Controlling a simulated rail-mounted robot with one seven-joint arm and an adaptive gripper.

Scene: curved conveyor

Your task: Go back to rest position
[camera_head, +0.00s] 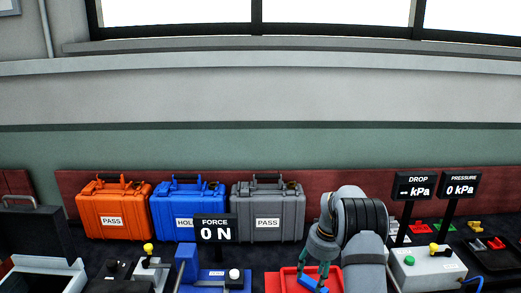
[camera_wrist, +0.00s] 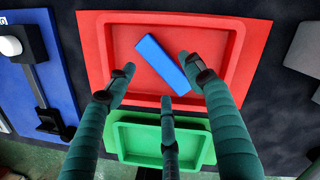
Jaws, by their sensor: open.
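My gripper (camera_wrist: 160,78) has three dark green fingers, spread open and empty. It hangs over a red tray (camera_wrist: 103,50), pointing down. A blue block (camera_wrist: 160,62) lies slanted in the red tray, between the fingertips in the picture and apart from them as far as I can see. In the head view my gripper (camera_head: 318,268) is at the lower right of centre, over the red tray (camera_head: 273,282), with the blue block (camera_head: 312,284) just below the fingers. My arm hides part of the tray there.
A green tray (camera_wrist: 203,150) adjoins the red one. A blue force fixture (camera_head: 187,266) stands left, a white gauge box (camera_head: 425,268) right. Orange (camera_head: 113,208), blue (camera_head: 180,203) and grey (camera_head: 267,208) cases line the wall. An open dark case (camera_head: 35,235) is far left.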

